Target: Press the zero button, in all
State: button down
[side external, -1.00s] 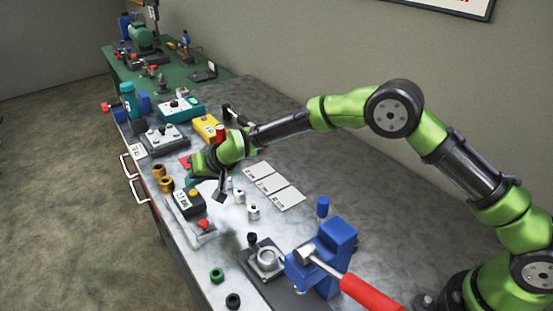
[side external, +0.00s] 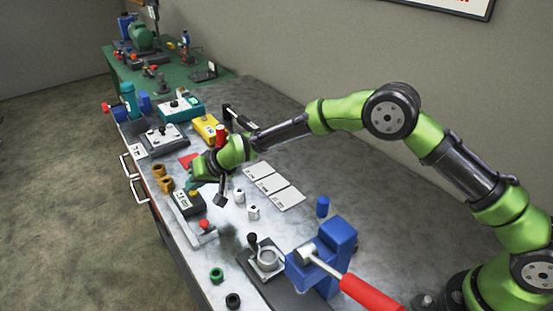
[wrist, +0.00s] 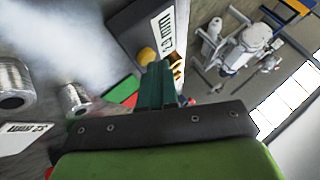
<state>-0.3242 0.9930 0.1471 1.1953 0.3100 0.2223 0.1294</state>
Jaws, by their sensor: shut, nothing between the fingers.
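The small dark gauge box (side external: 184,206) with a white display stands near the table's front edge in the side view. A yellow button (side external: 194,194), which looks like the zero button, sits on its top. My gripper (side external: 191,184) is shut and empty, tilted low just behind the yellow button. In the wrist view the closed dark green fingers (wrist: 155,85) overlap part of the yellow button (wrist: 147,57). The display (wrist: 165,32) shows beyond it. I cannot tell whether the fingertips touch the button.
Two brass collars (side external: 162,178) lie at the front edge. Small metal cylinders (side external: 253,212) and white cards (side external: 273,186) lie behind the gauge. A red-knobbed part (side external: 204,225) is to its right. A blue press (side external: 325,255) with a red handle stands farther right.

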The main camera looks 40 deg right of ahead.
aim_at(197, 192)
jog(key=shift+f, duration=0.25)
dwell(0.4)
jog(key=shift+r, duration=0.8)
jog(key=shift+r, duration=0.1)
jog(key=shift+r, duration=2.45)
